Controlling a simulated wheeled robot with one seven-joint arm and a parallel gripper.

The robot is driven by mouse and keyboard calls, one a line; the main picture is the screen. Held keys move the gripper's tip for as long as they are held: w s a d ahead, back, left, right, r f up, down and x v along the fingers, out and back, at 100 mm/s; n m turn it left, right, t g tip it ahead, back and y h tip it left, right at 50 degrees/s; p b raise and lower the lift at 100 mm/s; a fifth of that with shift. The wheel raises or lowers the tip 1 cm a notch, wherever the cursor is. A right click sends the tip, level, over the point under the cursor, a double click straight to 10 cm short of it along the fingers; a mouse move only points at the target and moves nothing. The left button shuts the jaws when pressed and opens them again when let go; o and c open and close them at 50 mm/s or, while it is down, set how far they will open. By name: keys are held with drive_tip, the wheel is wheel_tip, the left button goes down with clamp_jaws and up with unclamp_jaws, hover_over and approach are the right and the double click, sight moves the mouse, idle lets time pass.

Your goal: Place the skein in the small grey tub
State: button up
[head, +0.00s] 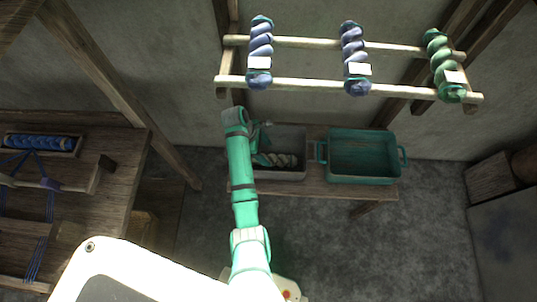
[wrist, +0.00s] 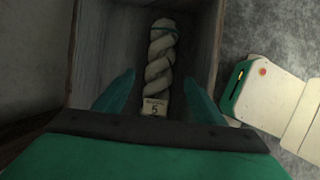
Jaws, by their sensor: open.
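A cream twisted skein (head: 280,160) lies inside the small grey tub (head: 288,176) on the bench. In the wrist view the skein (wrist: 160,55) has a teal tie at its far end and a paper tag marked 5 at its near end. The tub's wall (wrist: 205,38) stands to its right there. My gripper (wrist: 158,82) is open, with its two teal fingers on either side of the skein in the picture and nothing held between them. In the head view my arm partly hides the tub's left side.
A larger teal tub (head: 362,180) stands right of the grey tub and looks empty. Above hangs a wooden rack (head: 300,84) with two blue skeins (head: 260,45) and a green skein (head: 438,55). The loom (head: 110,160) is at the left. Open floor lies at the lower right.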

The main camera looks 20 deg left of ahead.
drive_tip(key=w+v, duration=0.1)
drive_tip(key=v, duration=0.7)
drive_tip(key=shift+s+a+r, duration=0.2)
drive_tip(key=shift+s+r, duration=0.1)
drive_tip(key=shift+s, duration=0.2)
drive_tip(key=shift+s+r, duration=0.1)
drive_tip(key=shift+r, duration=0.05)
idle(0.4)
